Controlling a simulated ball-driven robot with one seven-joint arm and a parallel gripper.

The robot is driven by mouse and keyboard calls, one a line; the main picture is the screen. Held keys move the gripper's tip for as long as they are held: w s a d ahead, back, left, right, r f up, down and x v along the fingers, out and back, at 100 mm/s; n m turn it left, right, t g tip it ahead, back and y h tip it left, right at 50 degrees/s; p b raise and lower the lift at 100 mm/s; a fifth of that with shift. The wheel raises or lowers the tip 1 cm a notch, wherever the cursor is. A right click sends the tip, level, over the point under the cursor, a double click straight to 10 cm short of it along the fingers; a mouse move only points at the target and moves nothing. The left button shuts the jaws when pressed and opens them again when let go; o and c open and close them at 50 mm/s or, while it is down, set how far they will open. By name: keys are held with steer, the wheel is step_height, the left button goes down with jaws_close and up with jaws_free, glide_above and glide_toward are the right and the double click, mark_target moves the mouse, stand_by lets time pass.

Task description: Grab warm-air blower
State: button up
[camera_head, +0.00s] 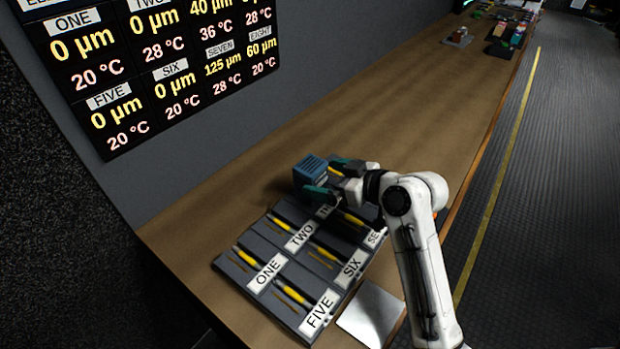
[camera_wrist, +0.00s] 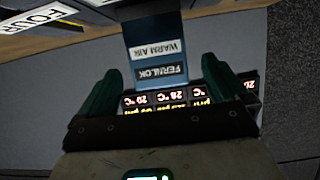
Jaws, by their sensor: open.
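The warm-air blower (camera_head: 309,170) is a small blue box with a grilled face, at the back edge of the labelled tray. In the wrist view the blower (camera_wrist: 153,42) shows its WARM AIR and FERNLOK labels upside down. My gripper (camera_head: 330,178) reaches it from the right. Its green fingers are spread open in the wrist view (camera_wrist: 160,70), with the lower end of the blower between or just beyond their tips. A gap shows on each side, so the fingers do not appear to touch it. My wrist hides part of the tray beside the blower.
The dark tray (camera_head: 300,262) has labelled compartments holding yellow-handled tools. A pale flat plate (camera_head: 371,314) lies at the bench's front edge. A wall display (camera_head: 160,60) shows readings. The wooden bench (camera_head: 400,105) is clear behind the blower, up to small items (camera_head: 458,37) far off.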

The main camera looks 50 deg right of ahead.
steer(key=shift+f+p+x, duration=0.15)
steer(key=shift+p+x, duration=0.1)
steer(key=shift+x, duration=1.15)
steer(key=shift+f+p+x, duration=0.15)
steer(key=shift+p+x, duration=0.05)
steer(key=shift+x, duration=1.2)
steer(key=shift+s+d, duration=0.1)
steer(key=shift+c, duration=0.5)
steer(key=c, duration=1.2)
steer(key=shift+r, duration=0.1)
steer(key=shift+c, duration=0.9)
steer(key=shift+r, duration=0.1)
